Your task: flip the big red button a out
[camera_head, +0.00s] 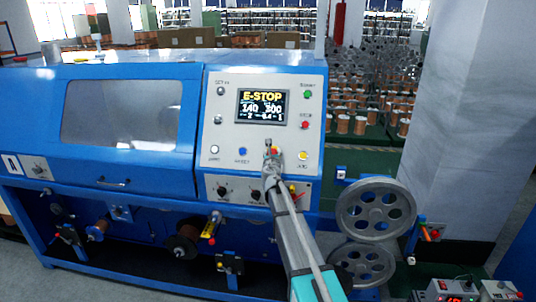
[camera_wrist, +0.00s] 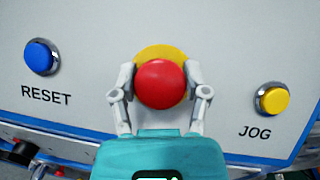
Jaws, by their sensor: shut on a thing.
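The big red button (camera_wrist: 160,84) sits on a yellow round plate (camera_wrist: 160,51) on the light panel, in the middle of the wrist view. My gripper (camera_wrist: 160,92) has one finger on each side of the button and is shut on it. In the head view my gripper (camera_head: 271,158) reaches the lower part of the machine's control panel (camera_head: 228,130) and hides most of the button. The screen (camera_head: 264,107) above reads E-STOP.
A blue RESET button (camera_wrist: 41,56) is left of the red button and a yellow JOG button (camera_wrist: 272,99) is right of it. A row of dark knobs (camera_head: 222,190) is below. Large grey pulleys (camera_head: 376,209) stand at the machine's right.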

